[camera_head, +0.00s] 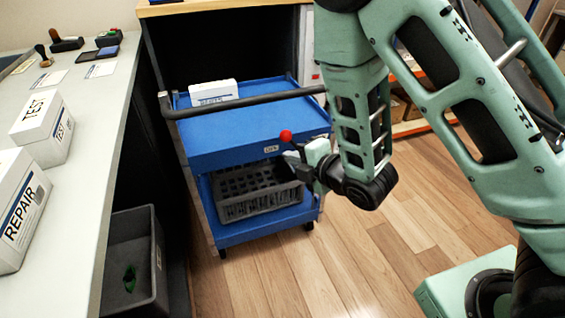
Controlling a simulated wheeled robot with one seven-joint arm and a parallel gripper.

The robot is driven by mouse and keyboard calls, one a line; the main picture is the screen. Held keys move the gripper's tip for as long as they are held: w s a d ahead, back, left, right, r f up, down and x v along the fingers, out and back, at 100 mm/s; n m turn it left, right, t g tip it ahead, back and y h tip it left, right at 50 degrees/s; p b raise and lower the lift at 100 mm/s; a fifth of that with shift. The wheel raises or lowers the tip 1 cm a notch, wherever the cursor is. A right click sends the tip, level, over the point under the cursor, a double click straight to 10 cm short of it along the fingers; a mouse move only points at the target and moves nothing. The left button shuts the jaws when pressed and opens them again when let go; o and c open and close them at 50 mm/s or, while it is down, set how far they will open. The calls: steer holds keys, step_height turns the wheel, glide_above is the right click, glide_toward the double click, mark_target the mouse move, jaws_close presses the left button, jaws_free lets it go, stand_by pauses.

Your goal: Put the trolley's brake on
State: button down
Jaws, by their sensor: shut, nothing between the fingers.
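My gripper (298,164) is just below and to the right of the red knob, in front of the lower shelf. It is shut and empty. Its fingertips are small and dark here, and I cannot tell whether they touch the lever. The lever's lower part is hard to make out.
A white box (213,92) stands on the trolley's top tray and a grey crate (250,190) on its lower shelf. A counter (95,130) with REPAIR (20,215) and TEST (43,128) boxes is left. A dark bin (135,260) stands below it. Wooden floor in front is clear.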

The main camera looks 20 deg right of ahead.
mark_target(291, 141)
steer(key=f+n+y+b, duration=0.1)
steer(key=n, duration=0.1)
steer(key=d+f+n+t+b, duration=0.1)
steer(key=f+n, duration=0.1)
steer(key=shift+s+t+y+b, duration=0.1)
steer(key=shift+t+y+b, duration=0.2)
steer(key=shift+y+b, duration=0.1)
steer(key=w+a+b, duration=0.1)
steer(key=w+b, duration=0.1)
steer(key=w, duration=0.7)
steer(key=shift+w, duration=0.2)
steer(key=shift+f, duration=0.1)
steer(key=shift+w, duration=0.1)
